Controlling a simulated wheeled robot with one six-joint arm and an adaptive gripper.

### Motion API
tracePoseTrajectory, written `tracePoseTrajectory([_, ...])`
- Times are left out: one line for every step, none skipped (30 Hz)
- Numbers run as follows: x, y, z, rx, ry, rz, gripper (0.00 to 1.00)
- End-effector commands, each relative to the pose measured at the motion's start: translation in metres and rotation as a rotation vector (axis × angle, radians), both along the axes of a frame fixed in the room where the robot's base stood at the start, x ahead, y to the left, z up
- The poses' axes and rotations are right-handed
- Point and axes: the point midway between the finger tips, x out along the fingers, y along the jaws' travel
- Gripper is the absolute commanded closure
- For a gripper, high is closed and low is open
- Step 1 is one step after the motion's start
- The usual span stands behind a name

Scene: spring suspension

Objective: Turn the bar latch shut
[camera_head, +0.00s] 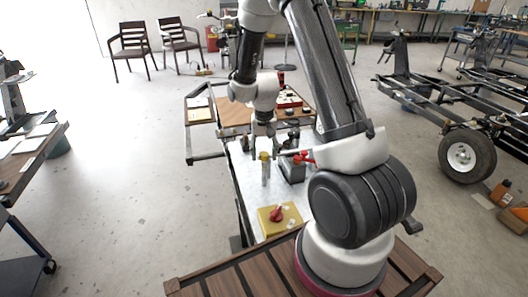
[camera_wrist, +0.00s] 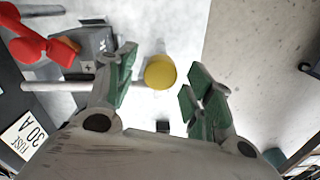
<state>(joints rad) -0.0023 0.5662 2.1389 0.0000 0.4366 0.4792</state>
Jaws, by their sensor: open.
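A yellow round knob (camera_wrist: 160,72) lies between my open fingers in the wrist view, with a gap on each side. In the head view it tops an upright grey post (camera_head: 265,174). A pale grey bar (camera_wrist: 55,87) runs in from the left in the wrist view and passes behind my left finger. I cannot tell whether bar and knob are joined, or which is the bar latch. My gripper (camera_wrist: 159,80) points down, open and empty, above the bench; it also shows in the head view (camera_head: 264,146).
A dark box (camera_head: 292,171) with a red lever (camera_head: 304,157) stands just right of the post. A yellow block (camera_head: 268,222) with a red knob sits nearer on the pale bench top (camera_head: 250,190). A "FUSE 30 A" label (camera_wrist: 27,136) shows at lower left. Open floor lies left of the bench.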

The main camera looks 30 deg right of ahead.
Motion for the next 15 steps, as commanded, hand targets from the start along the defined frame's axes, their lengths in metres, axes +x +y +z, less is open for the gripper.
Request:
tracePoseTrajectory([0.0, 0.0, 0.003, 0.0, -0.001, 0.0, 0.47])
tracePoseTrajectory([0.001, 0.0, 0.006, 0.0, -0.002, 0.0, 0.47])
tracePoseTrajectory([0.001, 0.0, 0.011, 0.0, -0.004, 0.0, 0.47])
tracePoseTrajectory([0.001, 0.0, 0.016, 0.0, -0.004, 0.0, 0.47])
tracePoseTrajectory([0.001, 0.0, 0.021, 0.0, -0.004, 0.0, 0.47])
tracePoseTrajectory([0.001, 0.0, 0.03, 0.0, -0.006, 0.0, 0.47])
tracePoseTrajectory([0.001, 0.0, 0.037, 0.0, -0.006, 0.0, 0.47])
tracePoseTrajectory([0.002, 0.0, 0.044, 0.0, -0.007, 0.0, 0.47])
tracePoseTrajectory([0.001, 0.0, 0.053, -0.001, -0.005, 0.0, 0.47])
tracePoseTrajectory([0.001, 0.0, 0.06, 0.0, -0.007, 0.0, 0.47])
tracePoseTrajectory([0.001, 0.0, 0.067, -0.001, -0.005, 0.0, 0.47])
tracePoseTrajectory([0.002, 0.0, 0.076, 0.0, -0.007, 0.0, 0.47])
tracePoseTrajectory([0.002, 0.0, 0.082, 0.0, -0.006, 0.0, 0.47])
tracePoseTrajectory([0.001, 0.0, 0.088, 0.0, -0.006, 0.0, 0.47])
tracePoseTrajectory([0.001, 0.0, 0.095, 0.0, -0.006, 0.0, 0.47])
